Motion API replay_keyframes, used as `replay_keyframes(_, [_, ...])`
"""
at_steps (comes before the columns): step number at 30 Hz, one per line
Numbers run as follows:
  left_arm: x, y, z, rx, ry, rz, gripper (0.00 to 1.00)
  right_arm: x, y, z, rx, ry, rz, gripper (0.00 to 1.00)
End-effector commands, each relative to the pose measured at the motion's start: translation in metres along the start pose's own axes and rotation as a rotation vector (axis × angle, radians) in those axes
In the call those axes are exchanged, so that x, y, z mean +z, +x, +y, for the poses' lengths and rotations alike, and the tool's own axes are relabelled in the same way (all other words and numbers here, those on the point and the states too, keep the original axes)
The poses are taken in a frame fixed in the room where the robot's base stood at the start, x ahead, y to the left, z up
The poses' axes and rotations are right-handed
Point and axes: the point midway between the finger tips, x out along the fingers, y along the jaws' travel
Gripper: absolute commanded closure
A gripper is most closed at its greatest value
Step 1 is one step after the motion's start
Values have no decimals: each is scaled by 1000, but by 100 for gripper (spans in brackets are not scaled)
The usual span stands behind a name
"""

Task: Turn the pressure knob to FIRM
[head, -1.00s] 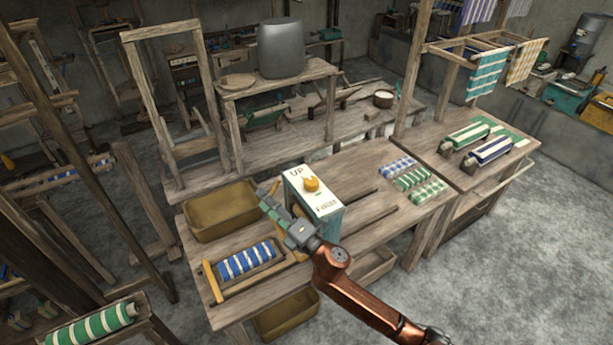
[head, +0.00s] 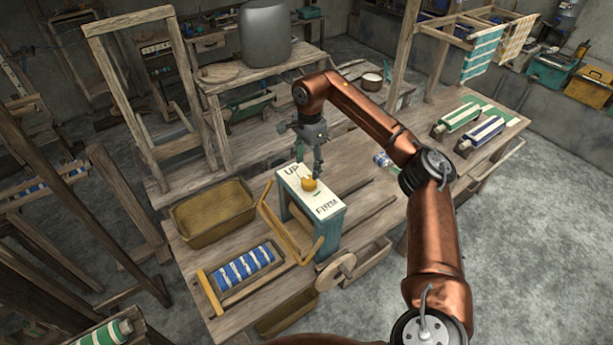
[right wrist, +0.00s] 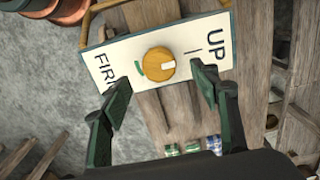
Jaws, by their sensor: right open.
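The pressure knob (head: 309,184) is round and yellow, on the white top plate (head: 327,208) of a teal box; UP is lettered at one end and FIRM at the other. In the right wrist view, the knob (right wrist: 157,64) has a white mark on its side toward UP; a small green mark (right wrist: 139,69) lies on the FIRM side. My right gripper (head: 309,165) is open above the knob, pointing down. In the right wrist view, its fingertips (right wrist: 161,82) are apart, one toward each word, and the knob is clear between them. My left gripper is out of view.
A yellow wooden handle frame (head: 283,228) stands beside the box. A brown bin (head: 212,213) and a tray with a blue-striped roll (head: 244,265) are at left on the bench. A wooden wheel (head: 336,276) is at the front. My right arm covers bench space at right.

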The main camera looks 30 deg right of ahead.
Motion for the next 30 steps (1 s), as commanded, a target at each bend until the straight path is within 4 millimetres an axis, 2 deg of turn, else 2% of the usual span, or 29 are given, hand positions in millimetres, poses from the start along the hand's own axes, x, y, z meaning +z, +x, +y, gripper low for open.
replay_keyframes(4, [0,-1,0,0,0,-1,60,-6,8,3,18,1,19,44])
replay_keyframes(12, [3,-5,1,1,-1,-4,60,-5,50,4,16,0,15,44])
replay_keyframes(18, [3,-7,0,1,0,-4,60,-6,70,4,14,1,15,44])
replay_keyframes(28, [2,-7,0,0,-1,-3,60,-7,74,4,13,3,15,44])
replay_keyframes(30, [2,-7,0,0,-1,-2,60,-7,74,4,13,3,15,48])
